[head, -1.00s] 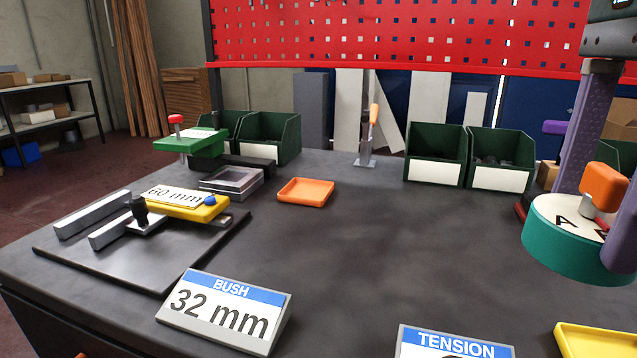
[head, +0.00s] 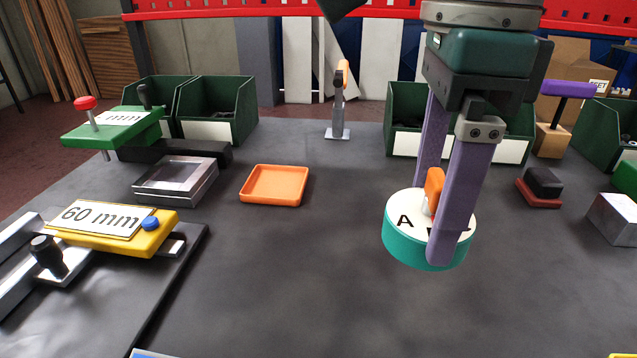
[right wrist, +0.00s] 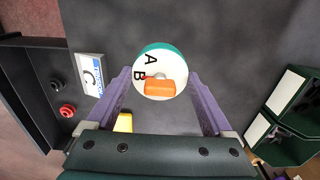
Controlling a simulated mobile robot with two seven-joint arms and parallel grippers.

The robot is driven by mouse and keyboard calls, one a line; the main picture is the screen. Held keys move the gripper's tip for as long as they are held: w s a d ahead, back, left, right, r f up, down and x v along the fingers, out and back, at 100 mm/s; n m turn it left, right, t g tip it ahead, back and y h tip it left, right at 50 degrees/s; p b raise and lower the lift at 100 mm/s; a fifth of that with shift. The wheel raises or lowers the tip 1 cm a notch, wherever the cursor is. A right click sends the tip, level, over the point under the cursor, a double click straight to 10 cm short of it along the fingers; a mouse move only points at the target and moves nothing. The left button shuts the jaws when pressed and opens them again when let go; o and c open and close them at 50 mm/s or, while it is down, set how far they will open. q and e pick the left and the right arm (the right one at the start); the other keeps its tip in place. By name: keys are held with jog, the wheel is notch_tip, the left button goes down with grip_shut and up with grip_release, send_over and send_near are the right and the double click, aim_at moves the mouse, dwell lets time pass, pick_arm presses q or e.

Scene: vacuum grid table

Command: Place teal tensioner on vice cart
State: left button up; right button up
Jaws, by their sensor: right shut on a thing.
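The teal tensioner (head: 408,250) is a short round drum with a white lettered top and an orange knob (head: 434,186). My right gripper (head: 432,225) is shut on it, its purple fingers either side of the knob. The drum is upright above the dark table; whether its base touches the table is unclear. In the right wrist view the tensioner (right wrist: 150,60) shows between the fingers, its letters A and B visible. I cannot pick out a vice cart for sure. My left gripper is not in view.
A yellow "60 mm" piece (head: 100,240) sits at the left. Green bins (head: 215,110) and an orange-handled clamp (head: 339,110) stand behind. The table's middle (head: 300,270) is clear.

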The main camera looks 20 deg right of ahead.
jog(key=shift+w+f+b, duration=0.1)
jog(key=shift+f+b, duration=0.2)
jog(key=shift+f, duration=3.25)
jog(key=shift+f, duration=0.25)
jog(key=o, duration=1.5)
jog(key=shift+r, duration=0.5)
notch_tip(320, 180, up, 12)
jog(key=shift+f+p, duration=0.25)
jog(key=shift+p, duration=0.55)
